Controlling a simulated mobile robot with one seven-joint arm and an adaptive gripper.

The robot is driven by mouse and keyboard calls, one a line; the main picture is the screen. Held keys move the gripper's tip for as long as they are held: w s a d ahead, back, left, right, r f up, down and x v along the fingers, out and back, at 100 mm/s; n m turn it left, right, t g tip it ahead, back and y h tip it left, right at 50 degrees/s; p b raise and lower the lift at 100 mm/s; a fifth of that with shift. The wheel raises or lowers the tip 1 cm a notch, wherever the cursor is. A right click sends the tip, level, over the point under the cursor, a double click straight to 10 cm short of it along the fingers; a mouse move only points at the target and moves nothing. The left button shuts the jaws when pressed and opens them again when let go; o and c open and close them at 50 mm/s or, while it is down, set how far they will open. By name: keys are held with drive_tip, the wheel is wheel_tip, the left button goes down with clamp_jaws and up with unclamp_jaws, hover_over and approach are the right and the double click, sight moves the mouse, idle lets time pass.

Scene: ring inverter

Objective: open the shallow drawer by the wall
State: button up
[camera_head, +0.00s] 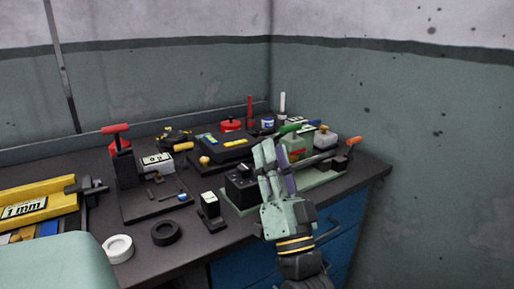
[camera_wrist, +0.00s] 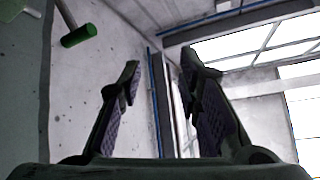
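Blue drawer fronts (camera_head: 345,214) show under the right end of the workbench, near the right wall. A dark bar handle (camera_head: 328,232) is on the blue front, just right of my wrist. The visible fronts look closed, but my arm hides part of them and I cannot make out every drawer edge. My gripper (camera_head: 270,152) points upward in front of the bench's front edge, left of the handle and apart from it. In the wrist view my gripper (camera_wrist: 161,62) has its two fingers spread, with nothing between them.
The workbench (camera_head: 95,178) carries a toggle-clamp fixture (camera_head: 122,165), a black ring (camera_head: 166,233), a white ring (camera_head: 118,249) and several devices. The right wall (camera_head: 430,150) borders the bench. A green handle (camera_wrist: 78,36) hangs over the upper left of the wrist view.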

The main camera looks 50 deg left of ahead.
drive_tip(key=shift+s+a+r+n+g+y, duration=0.1)
drive_tip(key=shift+s+r+n+g+y, duration=0.2)
drive_tip(key=shift+s+r, duration=0.3)
drive_tip(key=shift+s+a+r+n+g+y, duration=0.1)
drive_tip(key=shift+s+r+n+y, duration=0.1)
drive_tip(key=shift+s+r+n, duration=0.3)
drive_tip(key=shift+r, duration=0.1)
